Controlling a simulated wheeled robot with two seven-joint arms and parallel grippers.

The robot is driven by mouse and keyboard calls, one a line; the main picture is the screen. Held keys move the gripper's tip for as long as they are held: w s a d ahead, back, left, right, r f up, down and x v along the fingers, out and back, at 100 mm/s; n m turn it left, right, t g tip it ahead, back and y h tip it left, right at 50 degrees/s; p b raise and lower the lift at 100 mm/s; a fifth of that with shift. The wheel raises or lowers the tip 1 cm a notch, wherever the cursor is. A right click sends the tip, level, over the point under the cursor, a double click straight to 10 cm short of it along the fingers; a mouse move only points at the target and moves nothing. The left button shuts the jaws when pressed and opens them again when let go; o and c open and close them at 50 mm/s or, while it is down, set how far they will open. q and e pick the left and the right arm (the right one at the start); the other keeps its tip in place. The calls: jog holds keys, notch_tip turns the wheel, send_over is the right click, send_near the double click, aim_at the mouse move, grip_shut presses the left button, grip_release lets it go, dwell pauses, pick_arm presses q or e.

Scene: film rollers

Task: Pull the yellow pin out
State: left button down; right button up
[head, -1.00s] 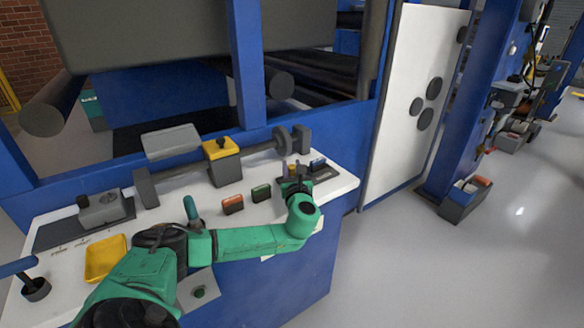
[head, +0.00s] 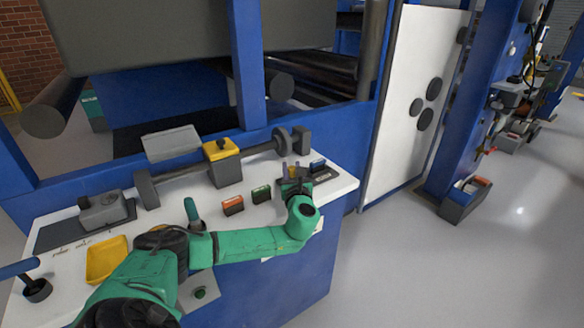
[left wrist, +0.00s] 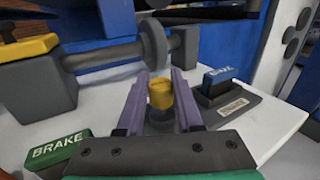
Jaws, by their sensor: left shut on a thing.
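The yellow pin (left wrist: 160,93) shows in the left wrist view as a short yellow cylinder between the two purple fingers of my left gripper (left wrist: 163,100). The fingers are shut on it. Below its yellow top there is a dark part; its lower end is hidden by the gripper. In the head view my left gripper (head: 291,174) is at the right end of the white bench top, over a dark base plate, and mostly covers the pin. My right gripper is not in view.
A blue-topped block (left wrist: 218,80) stands on the dark plate just right of the gripper. A green BRAKE block (left wrist: 58,148) is at left. A grey roller shaft with a disc (head: 281,139) lies behind. Orange block (head: 233,204) and yellow tray (head: 107,259) are further left.

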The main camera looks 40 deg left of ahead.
pick_arm(q)
jog(key=c, duration=0.6)
grip_release()
jog(key=shift+o, duration=0.2)
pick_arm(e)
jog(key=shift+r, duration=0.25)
pick_arm(q)
jog(key=v, duration=1.4)
jog(key=shift+s+d, duration=0.25)
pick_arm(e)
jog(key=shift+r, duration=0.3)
